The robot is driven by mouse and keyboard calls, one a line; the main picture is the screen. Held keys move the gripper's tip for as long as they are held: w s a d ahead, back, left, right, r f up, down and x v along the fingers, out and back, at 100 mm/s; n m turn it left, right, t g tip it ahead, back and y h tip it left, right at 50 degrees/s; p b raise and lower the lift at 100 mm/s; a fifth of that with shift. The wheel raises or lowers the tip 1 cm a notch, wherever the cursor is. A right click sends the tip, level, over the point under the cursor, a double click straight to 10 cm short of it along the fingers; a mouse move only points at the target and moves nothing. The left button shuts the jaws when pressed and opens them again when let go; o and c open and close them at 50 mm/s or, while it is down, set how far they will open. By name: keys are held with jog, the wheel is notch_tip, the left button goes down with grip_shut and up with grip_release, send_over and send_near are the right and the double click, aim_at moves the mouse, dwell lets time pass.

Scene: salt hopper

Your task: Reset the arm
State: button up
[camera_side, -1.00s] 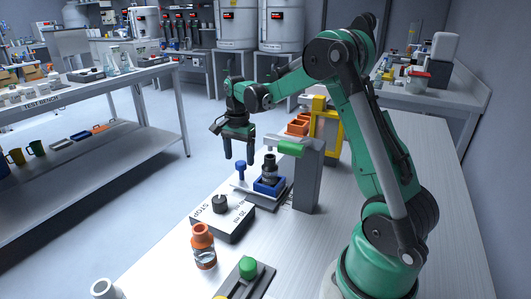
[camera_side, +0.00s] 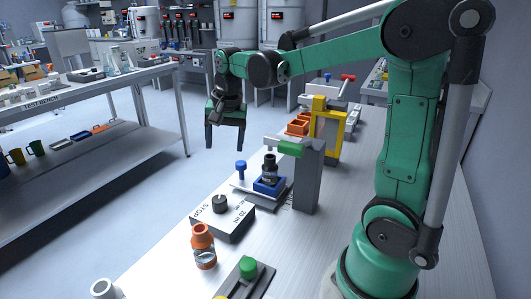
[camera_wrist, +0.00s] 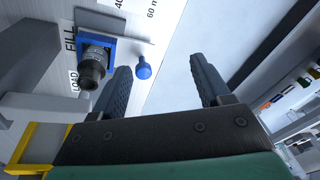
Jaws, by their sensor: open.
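My gripper (camera_side: 226,140) is open and empty, pointing down in the air beyond the far left edge of the workbench (camera_side: 440,265). In the wrist view its two dark fingers (camera_wrist: 165,88) stand wide apart with nothing between them. My green arm reaches out from its base at the right of the side view.
A grey dispenser post with a green lever (camera_side: 291,148) stands on the bench. Beside it a dark-capped bottle (camera_side: 270,166) sits in a blue holder (camera_side: 269,186). A blue knob (camera_side: 240,169), a STOP block (camera_side: 222,223), an orange-topped jar (camera_side: 203,247) and a yellow frame (camera_side: 328,127) stand nearby.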

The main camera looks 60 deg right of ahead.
jog(key=s+a+f+n+t, duration=0.1)
jog(key=s+a+n+t, duration=0.4)
jog(key=a+n, duration=0.6)
jog(key=shift+s+a+n+y, duration=0.15)
jog(key=shift+s+n+y, duration=0.3)
jog(key=shift+s, duration=0.8)
